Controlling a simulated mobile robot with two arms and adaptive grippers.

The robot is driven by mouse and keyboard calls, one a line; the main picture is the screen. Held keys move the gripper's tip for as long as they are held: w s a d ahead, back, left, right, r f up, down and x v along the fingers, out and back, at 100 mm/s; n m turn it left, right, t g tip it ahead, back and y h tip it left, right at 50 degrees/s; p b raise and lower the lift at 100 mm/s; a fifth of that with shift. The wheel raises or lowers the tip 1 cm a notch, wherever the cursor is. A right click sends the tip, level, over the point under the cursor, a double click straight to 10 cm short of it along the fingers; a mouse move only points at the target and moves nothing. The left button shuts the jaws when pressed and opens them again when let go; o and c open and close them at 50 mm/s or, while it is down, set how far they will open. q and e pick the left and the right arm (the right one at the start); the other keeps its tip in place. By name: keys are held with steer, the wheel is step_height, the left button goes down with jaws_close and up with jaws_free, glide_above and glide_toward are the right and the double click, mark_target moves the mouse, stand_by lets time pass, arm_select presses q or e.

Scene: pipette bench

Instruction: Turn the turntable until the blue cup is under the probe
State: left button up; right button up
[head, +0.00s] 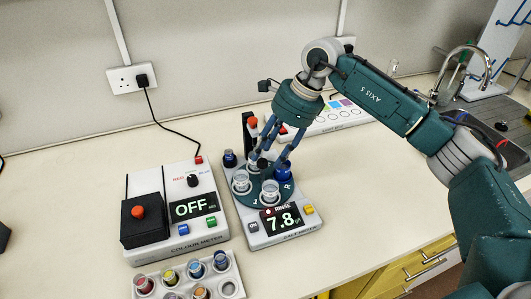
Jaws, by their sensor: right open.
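The dark green turntable (256,199) sits on the grey meter (283,237), whose display reads RINSE and 7.8. Clear cups stand on it at the left (241,182) and the front (270,191). A dark blue cup (283,173) stands on its right side, near the letter R. My right gripper (271,156) is open, fingers pointing down over the back right of the turntable, one finger close to the blue cup. I cannot tell whether it touches. A black post with a red top (252,123) rises behind; the probe tip is hidden by my gripper. My left gripper is out of view.
A colour meter (207,235) reading OFF stands to the left. A rack (239,275) with several coloured vials is in front of it. A dark bottle (229,158) stands at the turntable's back left. A white light box (340,118) lies behind. The bench right of the meter is clear.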

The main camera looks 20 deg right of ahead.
mark_target(262, 172)
steer(key=shift+x, duration=1.2)
jaws_close()
steer(key=shift+a, duration=0.1)
